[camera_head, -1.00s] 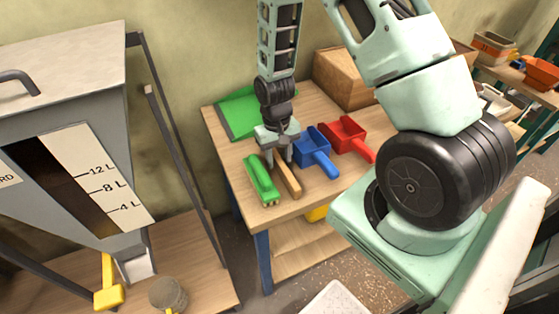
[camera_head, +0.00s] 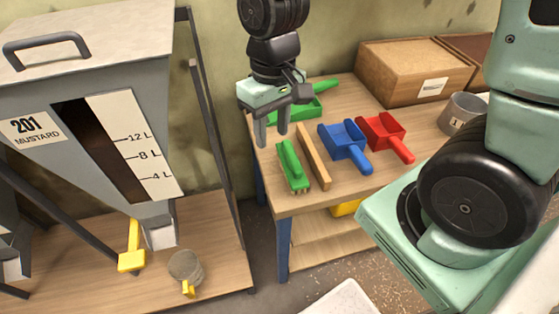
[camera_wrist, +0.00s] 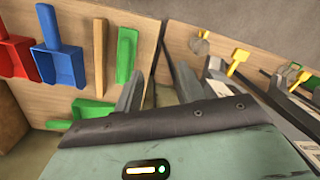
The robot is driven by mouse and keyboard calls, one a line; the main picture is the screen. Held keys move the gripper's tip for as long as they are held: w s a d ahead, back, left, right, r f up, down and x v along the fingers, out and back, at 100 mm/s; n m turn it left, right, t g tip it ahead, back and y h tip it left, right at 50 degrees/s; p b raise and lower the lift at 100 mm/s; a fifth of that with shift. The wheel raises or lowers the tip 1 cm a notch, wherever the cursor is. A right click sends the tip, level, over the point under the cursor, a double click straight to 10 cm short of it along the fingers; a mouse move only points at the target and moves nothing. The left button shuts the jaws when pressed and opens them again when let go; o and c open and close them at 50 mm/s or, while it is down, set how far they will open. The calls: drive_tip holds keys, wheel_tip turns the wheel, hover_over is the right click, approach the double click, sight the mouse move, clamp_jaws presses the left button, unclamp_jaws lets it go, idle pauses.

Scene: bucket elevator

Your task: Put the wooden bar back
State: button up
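The wooden bar (camera_head: 313,157) lies flat on the wooden table, between the green brush (camera_head: 292,167) and the blue scoop (camera_head: 345,146). It also shows in the wrist view (camera_wrist: 100,55), beside the green brush (camera_wrist: 127,54). My gripper (camera_head: 270,136) is above the table's left edge, behind and to the left of the bar and apart from it. Its two fingers are spread with nothing visible between them. In the wrist view the fingers (camera_wrist: 155,95) point away from the bar, toward the table edge.
A red scoop (camera_head: 385,133) and a green scoop (camera_head: 300,108) lie on the table (camera_head: 290,203). A cardboard box (camera_head: 405,72) and a metal mug (camera_head: 462,112) stand behind.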

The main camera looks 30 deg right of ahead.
drive_tip(key=s+a+r+n, duration=0.2)
drive_tip(key=s+a, duration=0.1)
drive_tip(key=s, duration=0.3)
drive_tip(key=s+a+r+n, duration=0.2)
drive_tip(key=s+a+n, duration=0.1)
drive_tip(key=s, duration=0.3)
drive_tip(key=shift+s+a+r+t, duration=0.2)
drive_tip(key=shift+a+t, duration=0.1)
drive_tip(key=shift+a, duration=0.2)
